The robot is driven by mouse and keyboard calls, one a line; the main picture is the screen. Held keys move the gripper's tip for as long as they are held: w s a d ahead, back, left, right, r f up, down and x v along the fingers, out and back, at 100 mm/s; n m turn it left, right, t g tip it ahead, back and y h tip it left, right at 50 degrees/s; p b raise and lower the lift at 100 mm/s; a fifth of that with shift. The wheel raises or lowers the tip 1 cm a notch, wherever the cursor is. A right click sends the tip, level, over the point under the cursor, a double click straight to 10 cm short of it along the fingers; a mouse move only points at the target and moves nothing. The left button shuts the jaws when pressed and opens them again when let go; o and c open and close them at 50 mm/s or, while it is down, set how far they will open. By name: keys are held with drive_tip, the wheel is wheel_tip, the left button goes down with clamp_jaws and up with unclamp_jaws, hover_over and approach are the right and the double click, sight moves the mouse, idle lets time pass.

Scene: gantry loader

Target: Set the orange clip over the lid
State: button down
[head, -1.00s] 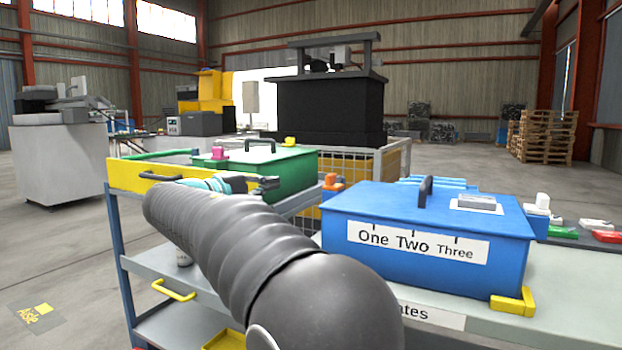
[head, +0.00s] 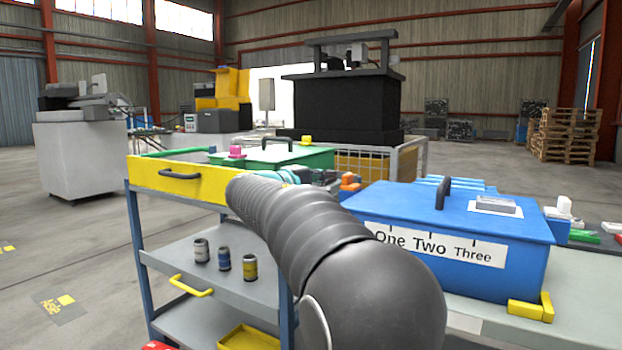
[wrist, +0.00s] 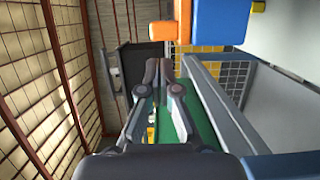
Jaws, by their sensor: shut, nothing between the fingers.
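The orange clip (head: 350,183) stands just left of the blue box (head: 455,245), near its back left corner. The blue box has a flat blue lid (head: 410,205) with a dark handle. A green lid (head: 300,156) with a dark handle lies further back; which lid is meant I cannot tell. My gripper (head: 333,184) is shut and empty, close to the clip in the head view and partly hidden by my arm. In the wrist view, the shut fingers (wrist: 158,75) point past an orange block (wrist: 163,20), with a gap between them.
A yellow-edged cart (head: 175,178) with several cans stands at the left. A yellow corner piece (head: 533,307) sits at the blue box's front right corner. A wire-mesh cage (head: 408,158) stands behind. Small coloured parts (head: 585,238) lie at the right.

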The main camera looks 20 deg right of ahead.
sight(345, 179)
drive_tip(key=shift+s+d+f, duration=0.1)
drive_tip(key=shift+s+d, duration=0.45)
drive_tip(key=shift+s, duration=0.05)
drive_tip(key=shift+s+d+f+b, duration=0.2)
drive_tip(key=shift+s+d+b, duration=0.5)
drive_tip(key=shift+s+b, duration=0.3)
drive_tip(key=shift+s+d, duration=0.1)
drive_tip(key=shift+d, duration=0.05)
drive_tip(key=shift+r, duration=0.2)
